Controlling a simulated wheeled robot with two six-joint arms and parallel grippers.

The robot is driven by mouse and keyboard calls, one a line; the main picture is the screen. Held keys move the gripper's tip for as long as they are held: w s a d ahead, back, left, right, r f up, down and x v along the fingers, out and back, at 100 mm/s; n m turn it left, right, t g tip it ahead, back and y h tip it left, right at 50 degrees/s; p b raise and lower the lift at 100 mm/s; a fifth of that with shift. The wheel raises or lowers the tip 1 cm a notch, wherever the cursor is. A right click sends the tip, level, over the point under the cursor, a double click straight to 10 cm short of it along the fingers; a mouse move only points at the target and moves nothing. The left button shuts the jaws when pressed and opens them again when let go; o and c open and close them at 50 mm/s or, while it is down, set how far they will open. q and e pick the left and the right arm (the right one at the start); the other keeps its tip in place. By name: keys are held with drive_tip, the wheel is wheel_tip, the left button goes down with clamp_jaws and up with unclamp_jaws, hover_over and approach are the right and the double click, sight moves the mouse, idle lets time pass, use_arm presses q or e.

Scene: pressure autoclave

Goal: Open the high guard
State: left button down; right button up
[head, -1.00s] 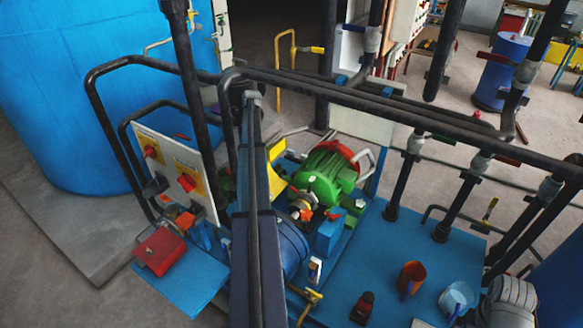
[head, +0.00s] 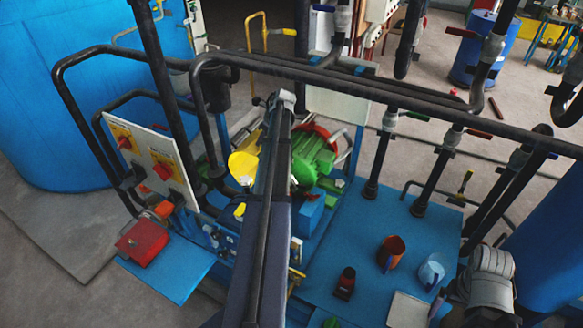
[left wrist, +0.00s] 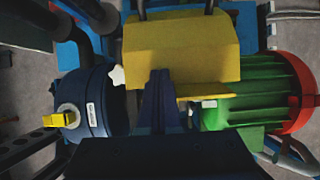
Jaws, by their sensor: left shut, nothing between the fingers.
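The yellow guard (head: 243,165) shows just left of my left arm in the head view, beside the green motor (head: 312,160). In the left wrist view the yellow guard (left wrist: 180,45) fills the upper middle, with the green motor (left wrist: 245,105) at its right and a dark blue pump body (left wrist: 95,100) at its left. My left gripper (left wrist: 160,80) is shut and empty, its fingers overlapping the guard's near edge in that view. I cannot tell whether they touch it. In the head view my left arm hides part of the guard.
Dark pipes (head: 350,85) cross above the machine. A control panel (head: 150,160) with red switches and a red box (head: 142,243) stand at left. An orange mug (head: 391,252), a pale blue mug (head: 431,271) and a dark red-topped item (head: 345,283) stand on the blue platform.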

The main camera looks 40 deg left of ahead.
use_arm(q)
drive_tip(key=w+d+f+g+y+b, duration=0.1)
drive_tip(key=w+d+f+y+b, duration=0.1)
drive_tip(key=d+b, duration=0.4)
drive_tip(key=w+d+f+g+y+b, duration=0.1)
drive_tip(key=w+d+f+y+b, duration=0.1)
drive_tip(key=d+b, duration=0.4)
drive_tip(key=shift+f+y+b, duration=0.7)
drive_tip(key=shift+f+y, duration=0.2)
drive_tip(key=shift+f, duration=0.35)
drive_tip(key=shift+s+d, duration=0.1)
drive_tip(key=shift+d, duration=0.05)
